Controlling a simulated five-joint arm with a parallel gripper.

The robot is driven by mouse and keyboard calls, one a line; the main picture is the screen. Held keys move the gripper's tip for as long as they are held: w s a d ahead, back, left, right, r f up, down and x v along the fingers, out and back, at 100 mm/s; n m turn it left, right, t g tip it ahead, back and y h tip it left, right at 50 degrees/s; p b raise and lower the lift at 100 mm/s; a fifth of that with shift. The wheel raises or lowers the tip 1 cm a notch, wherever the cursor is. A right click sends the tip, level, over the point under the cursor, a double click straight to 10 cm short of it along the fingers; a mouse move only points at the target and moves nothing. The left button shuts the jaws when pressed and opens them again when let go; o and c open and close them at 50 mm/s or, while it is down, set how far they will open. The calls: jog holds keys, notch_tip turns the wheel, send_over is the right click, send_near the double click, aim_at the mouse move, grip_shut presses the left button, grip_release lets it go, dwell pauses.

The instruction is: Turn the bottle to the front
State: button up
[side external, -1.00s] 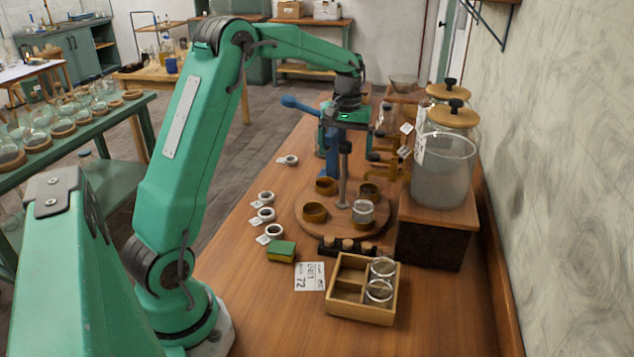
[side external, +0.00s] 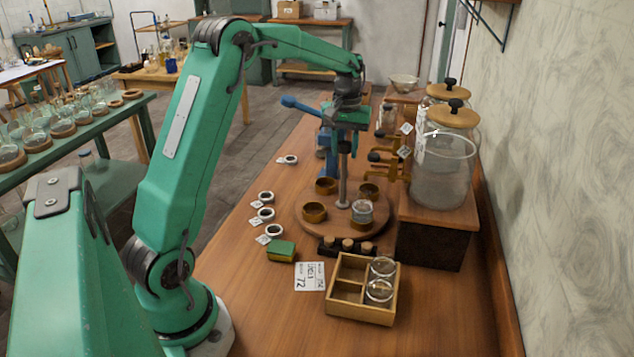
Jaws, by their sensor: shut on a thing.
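A round wooden turntable (side external: 318,228) stands on the bench with several brown ring holders on it. A small clear glass bottle (side external: 362,212) sits at its front right, seemingly in a holder. A grey post (side external: 343,185) rises from the turntable's middle. My gripper (side external: 344,146) is at the top of this post and shut on it. The dark knob at the top is mostly hidden by the jaws. The bottle is below and to the right, apart from my gripper.
A wooden box (side external: 345,309) with glass jars stands in front. Behind the post is a blue press-like device (side external: 300,105). Large lidded jars (side external: 443,175) stand on a raised block at right. White rings, a sponge (side external: 281,251) and a card (side external: 309,276) lie at left.

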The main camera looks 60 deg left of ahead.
jog(key=m, duration=0.4)
jog(key=shift+m, duration=1)
jog(key=m, duration=0.2)
jog(key=shift+m, duration=2)
